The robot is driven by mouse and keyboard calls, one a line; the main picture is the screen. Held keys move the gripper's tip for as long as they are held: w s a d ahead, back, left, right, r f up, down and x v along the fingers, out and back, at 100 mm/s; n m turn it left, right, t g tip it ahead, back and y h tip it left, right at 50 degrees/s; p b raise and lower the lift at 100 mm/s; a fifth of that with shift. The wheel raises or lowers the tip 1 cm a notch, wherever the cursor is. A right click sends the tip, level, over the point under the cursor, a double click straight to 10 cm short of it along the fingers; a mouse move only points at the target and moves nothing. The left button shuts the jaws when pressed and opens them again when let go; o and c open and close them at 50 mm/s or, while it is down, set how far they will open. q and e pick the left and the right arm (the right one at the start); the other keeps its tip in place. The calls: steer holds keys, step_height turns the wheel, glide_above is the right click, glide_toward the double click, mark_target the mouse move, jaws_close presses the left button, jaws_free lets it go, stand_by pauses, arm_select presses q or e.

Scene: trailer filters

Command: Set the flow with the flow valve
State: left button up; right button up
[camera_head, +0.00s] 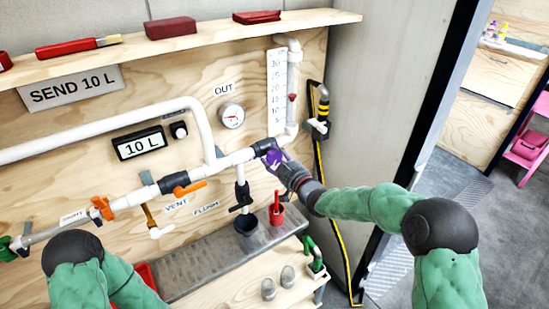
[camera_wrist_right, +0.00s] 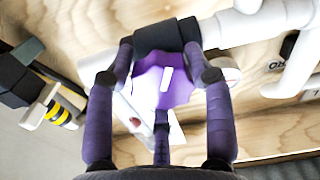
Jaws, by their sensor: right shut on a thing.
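The flow valve (camera_head: 263,146) is a dark fitting on the white pipe, right of the middle of the head view, with a purple knob (camera_head: 273,158). In the right wrist view the purple knob (camera_wrist_right: 178,88) bears a white mark, and the black valve body (camera_wrist_right: 165,37) is behind it. My right gripper (camera_head: 279,163) is shut on the purple knob. Its purple fingers (camera_wrist_right: 160,62) are around the knob and partly cover it. My left arm enters at the lower left of the head view, but its gripper is not in view.
The OUT gauge (camera_head: 231,116) and a scale tube (camera_head: 293,85) are above the valve. Orange-handled valves (camera_head: 190,188) are to the left. A metal ledge (camera_head: 205,262) lies below.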

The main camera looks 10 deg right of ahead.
steer(key=shift+s+a+f+m, duration=0.1)
steer(key=shift+f+m, duration=0.1)
steer(key=shift+f, duration=0.2)
steer(key=shift+s+a+f+m, duration=0.1)
steer(key=shift+f+m, duration=0.1)
steer(key=shift+f, duration=0.15)
steer(key=m, duration=0.3)
steer(key=shift+a+m, duration=0.15)
steer(key=shift+m, duration=1.65)
steer(key=o, duration=1)
steer(key=shift+o, duration=0.6)
steer(key=shift+w+r, duration=0.1)
steer(key=shift+r, duration=0.35)
